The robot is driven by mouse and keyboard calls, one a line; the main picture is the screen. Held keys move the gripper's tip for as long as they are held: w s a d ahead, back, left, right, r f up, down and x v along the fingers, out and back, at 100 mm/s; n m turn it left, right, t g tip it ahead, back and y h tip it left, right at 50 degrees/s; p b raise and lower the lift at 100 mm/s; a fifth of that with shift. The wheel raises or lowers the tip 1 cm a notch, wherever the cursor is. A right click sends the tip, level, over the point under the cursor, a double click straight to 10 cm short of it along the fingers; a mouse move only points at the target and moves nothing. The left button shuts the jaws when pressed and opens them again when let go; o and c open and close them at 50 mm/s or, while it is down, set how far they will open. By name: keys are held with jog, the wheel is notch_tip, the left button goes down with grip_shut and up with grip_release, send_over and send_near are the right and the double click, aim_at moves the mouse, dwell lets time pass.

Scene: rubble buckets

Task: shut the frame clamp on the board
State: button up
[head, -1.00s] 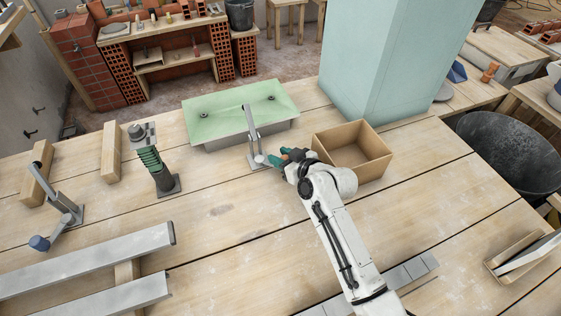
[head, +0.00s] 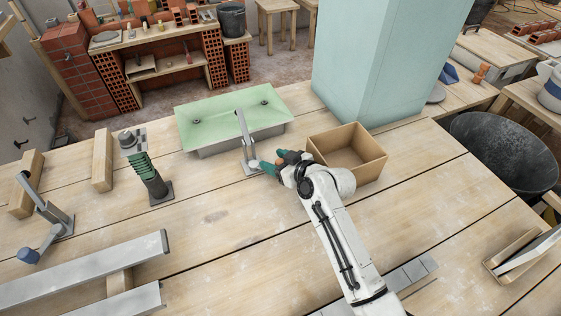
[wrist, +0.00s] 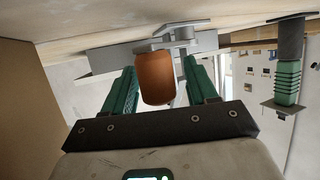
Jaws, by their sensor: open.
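The green board (head: 235,118) lies on a grey frame near the far edge of the bench. The frame clamp (head: 246,145) stands at the board's near edge, with its grey arm raised upright. In the wrist view its orange handle (wrist: 156,78) sits between my fingers, with the grey clamp base (wrist: 180,38) behind it. My gripper (head: 268,164) is at the clamp from the right. The wrist view shows both green fingers of my gripper (wrist: 160,88) apart, one on each side of the handle. I cannot tell whether either finger touches it.
An open cardboard box (head: 347,157) stands just right of my gripper, beside a tall pale-green column (head: 385,60). A green ribbed post (head: 148,175) and another clamp (head: 48,215) stand to the left. Grey beams (head: 90,270) lie front left. The middle of the bench is clear.

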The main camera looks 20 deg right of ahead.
jog(key=shift+r, duration=0.4)
notch_tip(320, 180, up, 3)
jog(key=shift+s+f, duration=0.15)
jog(key=shift+f, duration=0.05)
jog(key=s+r, duration=0.9)
jog(key=s, duration=0.4)
jog(key=shift+s+r+b, duration=0.25)
jog(key=shift+s+b, duration=0.1)
jog(key=shift+b, duration=0.1)
jog(key=shift+c, duration=0.3)
